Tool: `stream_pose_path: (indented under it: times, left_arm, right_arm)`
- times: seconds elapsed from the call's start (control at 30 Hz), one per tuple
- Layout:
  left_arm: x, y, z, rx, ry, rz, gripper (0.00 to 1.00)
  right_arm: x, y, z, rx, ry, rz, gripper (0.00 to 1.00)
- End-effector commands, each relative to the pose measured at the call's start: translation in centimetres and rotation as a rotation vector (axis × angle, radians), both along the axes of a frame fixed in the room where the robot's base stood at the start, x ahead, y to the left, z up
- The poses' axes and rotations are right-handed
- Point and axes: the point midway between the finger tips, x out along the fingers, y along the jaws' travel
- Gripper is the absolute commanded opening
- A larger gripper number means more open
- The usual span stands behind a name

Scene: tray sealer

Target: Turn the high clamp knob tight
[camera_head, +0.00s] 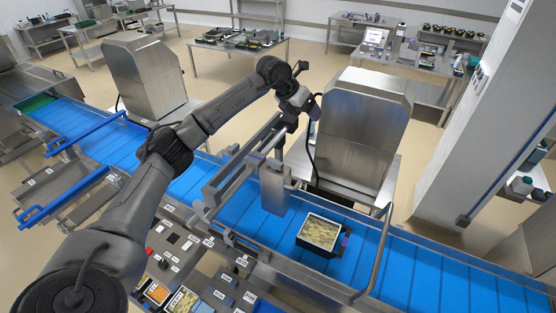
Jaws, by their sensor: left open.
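My left arm reaches across the picture from the lower left. My left gripper (306,103) is open, high above the blue conveyor at the end of the frame post. A small purple-grey part (315,112) shows right beside it, and I cannot tell whether this is the high clamp knob or part of my wrist. A dark piece (290,121) sits at the top of the metal clamp frame (247,162) just below the gripper. The knob is too small and too covered to make out clearly, and I cannot tell contact. My right gripper is out of view.
A black tray with a printed film (320,232) sits on the blue conveyor (410,265). Metal rails and a post line the belt. A steel cabinet (365,125) stands behind it. Labelled parts and small packs (183,300) lie on the near ledge.

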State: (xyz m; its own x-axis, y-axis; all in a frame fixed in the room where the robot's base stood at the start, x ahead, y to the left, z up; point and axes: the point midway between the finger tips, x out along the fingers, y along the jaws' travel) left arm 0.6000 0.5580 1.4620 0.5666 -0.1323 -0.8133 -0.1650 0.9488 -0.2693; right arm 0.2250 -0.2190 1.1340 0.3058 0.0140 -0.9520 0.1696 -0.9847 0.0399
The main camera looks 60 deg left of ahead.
Motion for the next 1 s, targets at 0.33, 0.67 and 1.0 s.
stream_pose_path:
  times: [0.33,0.67,1.0]
  left_arm:
    - [-7.7,2.1,-3.0,0.102,0.523,0.109,0.72]
    - [-9.3,2.2,-4.5,0.094,0.621,0.156,0.72]
    - [-9.3,2.1,-10.6,0.093,0.621,0.155,0.72]
  right_arm:
    - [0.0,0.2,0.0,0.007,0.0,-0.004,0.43]
    - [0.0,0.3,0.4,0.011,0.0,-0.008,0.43]
    - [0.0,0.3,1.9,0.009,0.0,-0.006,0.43]
